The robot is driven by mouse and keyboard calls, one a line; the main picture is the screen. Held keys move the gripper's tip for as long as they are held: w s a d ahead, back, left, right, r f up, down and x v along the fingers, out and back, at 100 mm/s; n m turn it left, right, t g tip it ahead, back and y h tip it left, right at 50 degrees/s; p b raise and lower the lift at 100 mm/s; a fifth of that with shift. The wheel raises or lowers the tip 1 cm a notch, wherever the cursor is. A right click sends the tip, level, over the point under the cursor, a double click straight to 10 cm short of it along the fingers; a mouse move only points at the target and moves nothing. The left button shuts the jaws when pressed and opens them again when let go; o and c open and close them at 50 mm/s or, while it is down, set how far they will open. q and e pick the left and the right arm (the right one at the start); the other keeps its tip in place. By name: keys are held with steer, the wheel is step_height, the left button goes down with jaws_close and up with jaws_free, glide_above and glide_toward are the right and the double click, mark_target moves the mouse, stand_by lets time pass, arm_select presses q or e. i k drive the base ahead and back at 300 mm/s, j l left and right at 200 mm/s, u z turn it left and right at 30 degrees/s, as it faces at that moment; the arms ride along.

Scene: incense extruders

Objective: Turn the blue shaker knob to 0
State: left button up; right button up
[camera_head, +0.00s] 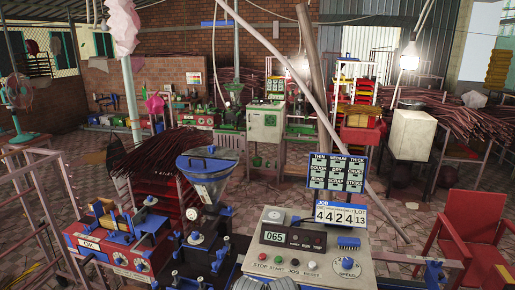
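No knob can be surely told as the blue shaker knob, and I cannot read any knob's setting. Neither of my grippers can be made out.
A sign stand (338,173) with number cards rises behind the control box. A red chair (470,237) stands at the right. A metal rack (38,205) is at the left edge.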

mark_target(118, 262)
steer(key=u, duration=1.3)
